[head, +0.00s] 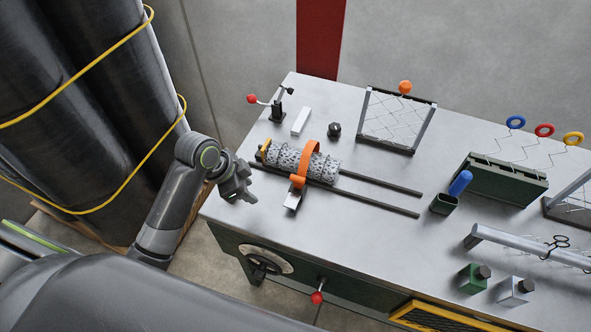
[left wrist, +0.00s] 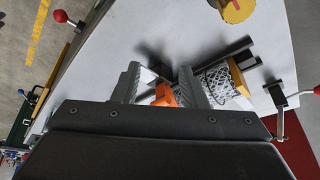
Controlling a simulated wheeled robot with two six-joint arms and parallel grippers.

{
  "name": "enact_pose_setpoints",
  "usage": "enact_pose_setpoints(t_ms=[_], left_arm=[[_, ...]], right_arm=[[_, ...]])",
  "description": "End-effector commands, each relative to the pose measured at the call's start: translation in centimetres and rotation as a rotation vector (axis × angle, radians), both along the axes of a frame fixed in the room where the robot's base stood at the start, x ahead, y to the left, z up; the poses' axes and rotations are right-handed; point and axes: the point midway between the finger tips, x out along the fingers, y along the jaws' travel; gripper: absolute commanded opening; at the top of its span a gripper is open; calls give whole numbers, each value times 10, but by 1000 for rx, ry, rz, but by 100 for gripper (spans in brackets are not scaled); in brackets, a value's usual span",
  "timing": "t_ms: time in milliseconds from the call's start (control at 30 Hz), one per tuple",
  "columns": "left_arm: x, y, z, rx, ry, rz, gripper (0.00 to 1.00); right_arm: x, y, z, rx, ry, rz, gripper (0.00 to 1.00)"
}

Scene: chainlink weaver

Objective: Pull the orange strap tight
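The orange strap (head: 312,150) loops around a grey mesh roll (head: 330,168) lying on two dark rails. Its orange lower end (head: 298,181) hangs at the roll's near side, by a small metal plate (head: 293,199). My left gripper (head: 248,186) is over the bench's left end, to the left of the strap end and apart from it. In the left wrist view my left gripper (left wrist: 160,86) has its fingers spread, and the orange strap (left wrist: 164,96) shows in the gap, seemingly beyond the fingers. The roll (left wrist: 218,84) is beside the right-hand finger. My right gripper is not in view.
On the grey bench (head: 240,212) stand a red-knobbed lever (head: 277,108), a white block (head: 301,121), a black knob (head: 334,130) and a framed mesh panel (head: 395,121). A blue-handled tool (head: 460,183) in a green holder is to the right. Large black rolls (head: 105,100) stand left.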

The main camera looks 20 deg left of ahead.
Motion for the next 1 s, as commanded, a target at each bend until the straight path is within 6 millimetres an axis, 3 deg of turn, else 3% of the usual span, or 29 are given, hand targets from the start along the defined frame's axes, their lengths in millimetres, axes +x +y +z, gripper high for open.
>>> enact_pose_setpoints(t_ms=[33, 200, 300, 433, 567, 1000], left_arm=[[15, -3, 23, 4, -28, -94, 39], [43, -16, 89, 23, -95, -435, 39], [50, -20, 116, 34, -123, -578, 39], [53, -22, 133, 44, -143, -680, 39], [54, -25, 130, 44, -146, -705, 39], [66, -55, 55, 41, -146, -700, 39]], right_arm=[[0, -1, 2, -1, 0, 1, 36], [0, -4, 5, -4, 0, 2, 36], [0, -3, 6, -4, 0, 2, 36], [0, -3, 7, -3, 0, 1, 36], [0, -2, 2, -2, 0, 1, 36], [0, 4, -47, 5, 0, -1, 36]])
